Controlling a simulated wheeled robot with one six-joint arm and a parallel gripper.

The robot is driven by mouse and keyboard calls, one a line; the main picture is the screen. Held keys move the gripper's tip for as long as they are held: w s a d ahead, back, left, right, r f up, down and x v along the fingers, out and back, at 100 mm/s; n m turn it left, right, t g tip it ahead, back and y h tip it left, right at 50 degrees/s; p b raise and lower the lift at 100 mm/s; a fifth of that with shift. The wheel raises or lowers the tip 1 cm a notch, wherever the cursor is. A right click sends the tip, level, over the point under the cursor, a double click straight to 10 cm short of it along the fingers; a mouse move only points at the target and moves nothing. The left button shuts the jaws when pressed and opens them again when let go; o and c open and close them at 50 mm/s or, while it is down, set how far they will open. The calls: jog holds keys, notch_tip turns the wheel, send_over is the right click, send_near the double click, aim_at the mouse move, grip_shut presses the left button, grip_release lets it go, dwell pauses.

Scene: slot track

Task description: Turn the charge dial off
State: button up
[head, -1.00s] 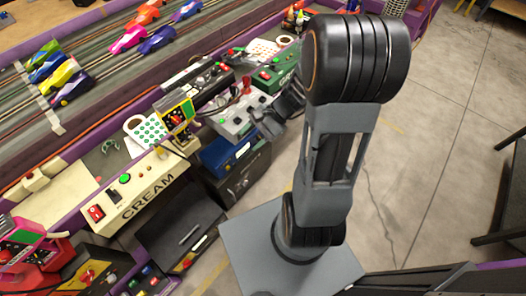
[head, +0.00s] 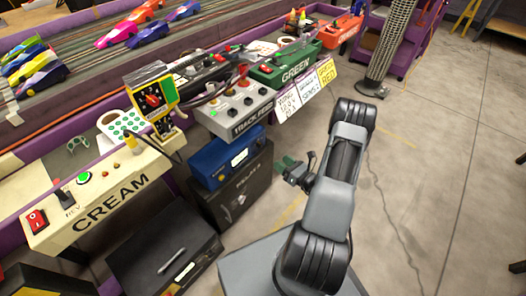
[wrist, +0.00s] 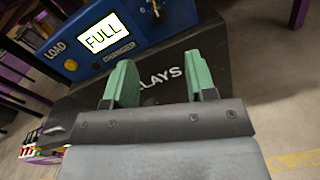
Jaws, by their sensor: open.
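The blue charger box (head: 222,160) sits on a black case in the head view. In the wrist view the blue box (wrist: 75,30) shows a screen reading FULL (wrist: 103,38) and the word LOAD. In the head view my gripper (head: 289,165) is right of the blue box.
The black case marked RELAYS (wrist: 165,75) lies under the blue box. The grey track feed box (head: 238,112) and cream console (head: 95,200) stand nearby on the bench. A dark case (head: 165,250) is on the floor side. Open concrete floor lies to the right.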

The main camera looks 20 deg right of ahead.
aim_at(261, 147)
jog(key=b+x, duration=0.2)
jog(key=x, duration=0.9)
jog(key=shift+s+a, duration=0.1)
jog(key=shift+b, duration=0.3)
jog(key=c, duration=0.9)
